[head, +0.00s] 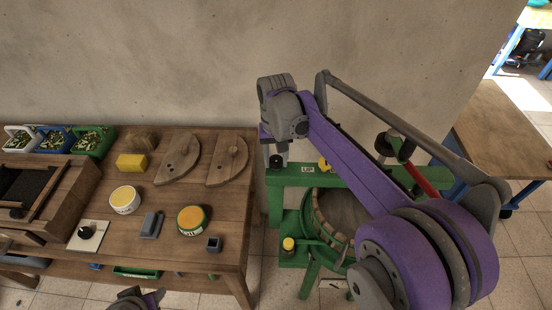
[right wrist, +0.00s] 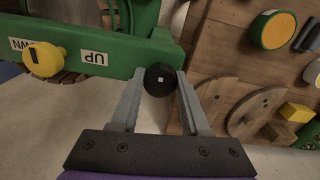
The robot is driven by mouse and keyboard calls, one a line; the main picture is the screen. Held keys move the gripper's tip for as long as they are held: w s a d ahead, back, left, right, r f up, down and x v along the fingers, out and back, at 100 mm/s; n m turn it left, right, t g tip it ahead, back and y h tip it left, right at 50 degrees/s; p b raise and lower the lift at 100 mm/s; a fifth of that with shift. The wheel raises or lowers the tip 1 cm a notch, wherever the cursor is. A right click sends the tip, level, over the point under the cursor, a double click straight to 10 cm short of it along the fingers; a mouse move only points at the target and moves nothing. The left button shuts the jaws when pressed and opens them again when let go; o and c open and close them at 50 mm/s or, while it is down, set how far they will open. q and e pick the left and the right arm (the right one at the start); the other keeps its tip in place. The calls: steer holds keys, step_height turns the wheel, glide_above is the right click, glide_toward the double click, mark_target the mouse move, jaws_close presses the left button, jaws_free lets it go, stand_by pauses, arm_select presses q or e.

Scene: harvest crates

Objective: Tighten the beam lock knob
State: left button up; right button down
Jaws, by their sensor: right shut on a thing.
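In the head view the knob (head: 277,161) shows at the left end of the beam (head: 295,179), below my right wrist. A yellow knob (right wrist: 44,60) is on the beam by the UP and partly hidden DOWN labels. A piece of my left gripper (head: 137,299) shows at the bottom edge; its fingers cannot be made out.
A slatted wooden tub (head: 320,214) is under the beam. My right arm hides much of the press. A plain wall is behind.

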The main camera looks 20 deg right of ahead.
mark_target(276, 159)
steer(key=shift+r+m, duration=0.15)
steer(key=shift+m, duration=0.45)
steer(key=shift+c, duration=1.9)
jaws_free()
step_height(276, 159, up, 11)
steer(key=shift+p, duration=0.3)
